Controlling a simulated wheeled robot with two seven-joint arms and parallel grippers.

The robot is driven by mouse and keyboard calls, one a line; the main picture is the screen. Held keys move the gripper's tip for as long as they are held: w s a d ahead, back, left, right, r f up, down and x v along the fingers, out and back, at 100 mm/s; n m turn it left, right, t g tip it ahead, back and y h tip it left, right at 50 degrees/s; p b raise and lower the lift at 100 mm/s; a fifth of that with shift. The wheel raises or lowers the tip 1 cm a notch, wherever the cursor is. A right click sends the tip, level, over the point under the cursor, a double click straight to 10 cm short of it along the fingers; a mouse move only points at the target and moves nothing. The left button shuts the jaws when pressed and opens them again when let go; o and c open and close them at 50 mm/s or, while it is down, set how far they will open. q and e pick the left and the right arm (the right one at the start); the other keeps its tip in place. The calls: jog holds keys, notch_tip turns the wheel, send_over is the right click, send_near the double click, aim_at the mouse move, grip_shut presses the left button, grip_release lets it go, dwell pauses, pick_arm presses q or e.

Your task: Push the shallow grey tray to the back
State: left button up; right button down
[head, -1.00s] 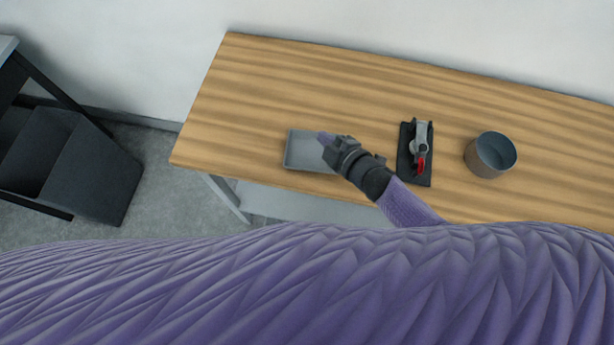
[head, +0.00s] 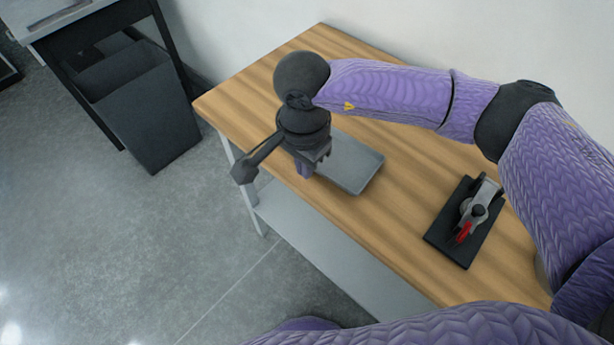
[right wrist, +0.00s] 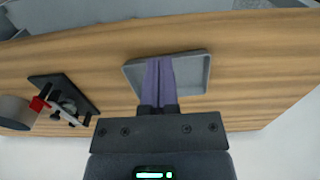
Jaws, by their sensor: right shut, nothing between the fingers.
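The shallow grey tray (head: 352,168) lies on the wooden table near its front edge, partly hidden by my right gripper in the head view. My right gripper (head: 303,172) points down at the tray's front left side, close to the table's front edge. Its purple fingers are shut with nothing between them. In the right wrist view the fingers (right wrist: 158,62) overlap the tray (right wrist: 192,74), and the tips show near its front rim. I cannot tell whether they touch it. My left gripper is not in view.
A black-based clamp with a red handle (head: 465,222) sits to the right of the tray on the wooden table (head: 245,100). The table behind the tray is clear to the wall.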

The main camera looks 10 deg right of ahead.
aim_at(319, 185)
notch_tip(319, 185, down, 8)
jog(key=shift+r+b, duration=0.1)
jog(key=shift+b, duration=0.65)
jog(key=shift+w+d+f, duration=0.2)
jog(key=shift+w+d, duration=0.3)
jog(key=shift+d, duration=0.1)
jog(key=shift+w+d+f, duration=0.2)
jog(key=shift+w+d, duration=0.25)
jog(key=shift+d, duration=0.15)
jog(key=shift+w+d, duration=0.3)
jog(key=shift+d, duration=0.05)
jog(key=shift+d, duration=0.1)
